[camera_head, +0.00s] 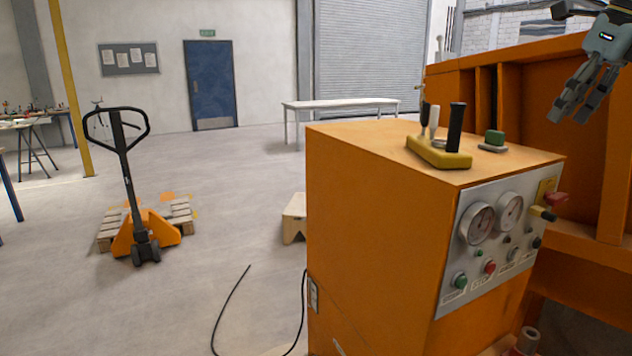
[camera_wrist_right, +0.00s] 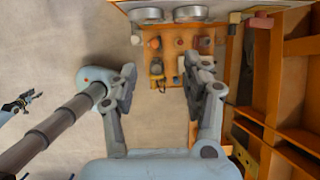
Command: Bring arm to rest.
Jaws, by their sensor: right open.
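My right gripper (camera_head: 572,112) hangs at the top right of the head view, fingers pointing down and left. It is apart from the orange control cabinet (camera_head: 375,215) and above its right side. In the right wrist view, the two fingers of my right gripper (camera_wrist_right: 160,78) stand wide apart with nothing between them. The cabinet's levers and knobs show beyond the fingertips. A small dark gripper at the left edge of the wrist view looks like my left gripper (camera_wrist_right: 22,102). It is too small to read its jaws. It does not show in the head view.
Gauges (camera_head: 478,224) and knobs face front. The orange sandbed frame (camera_head: 560,80) rises at right. A pallet jack (camera_head: 140,235) stands left; the floor between is mostly clear.

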